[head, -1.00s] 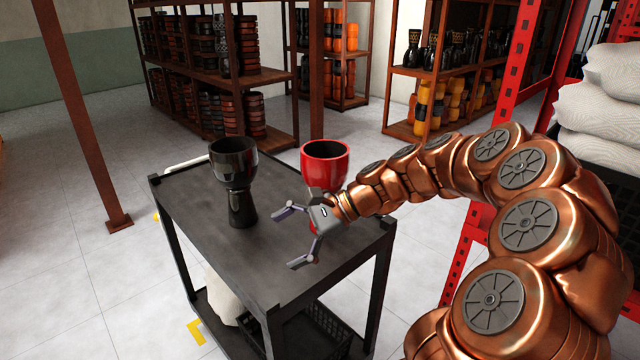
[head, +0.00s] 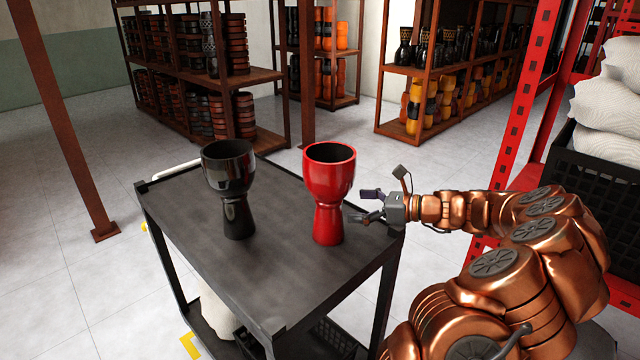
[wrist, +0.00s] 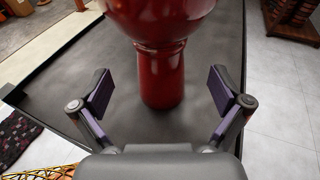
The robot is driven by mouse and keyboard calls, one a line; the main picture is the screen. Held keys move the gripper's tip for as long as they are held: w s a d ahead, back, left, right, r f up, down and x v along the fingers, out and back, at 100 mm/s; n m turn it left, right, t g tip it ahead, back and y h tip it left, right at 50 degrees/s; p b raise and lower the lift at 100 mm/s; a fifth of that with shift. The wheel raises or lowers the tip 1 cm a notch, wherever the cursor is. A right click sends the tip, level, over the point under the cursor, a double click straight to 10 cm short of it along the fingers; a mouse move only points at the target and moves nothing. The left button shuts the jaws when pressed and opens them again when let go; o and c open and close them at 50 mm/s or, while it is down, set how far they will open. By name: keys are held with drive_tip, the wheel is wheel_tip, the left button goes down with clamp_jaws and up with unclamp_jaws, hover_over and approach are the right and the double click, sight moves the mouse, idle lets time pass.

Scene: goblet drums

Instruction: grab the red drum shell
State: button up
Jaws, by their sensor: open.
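The red drum shell (head: 329,190), a glossy goblet shape, stands upright on the dark cart top (head: 275,275). My gripper (head: 366,205) is just to its right in the head view, pointing left toward its lower part. In the wrist view the red drum shell (wrist: 162,75) is straight ahead, its narrow base centred between the two open fingers (wrist: 160,92). The fingers are apart and do not appear to touch it. The top of its bowl is cut off in the wrist view.
A black drum shell (head: 235,190) stands upright on the cart, left of the red one. Shelves of drums (head: 205,85) stand behind. A red rack post (head: 515,110) and a black crate of white sacks (head: 590,170) are at right. The cart's front is clear.

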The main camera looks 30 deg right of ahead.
sight(329, 205)
drive_tip(key=x, duration=0.4)
drive_tip(key=p+x, duration=0.1)
drive_tip(key=x, duration=0.3)
drive_tip(key=shift+s+f, duration=0.1)
drive_tip(key=shift+f, duration=0.15)
drive_tip(key=shift+c, duration=0.4)
drive_tip(key=c, duration=1.8)
drive_tip(key=shift+o, duration=0.2)
drive_tip(key=shift+d+r, duration=0.1)
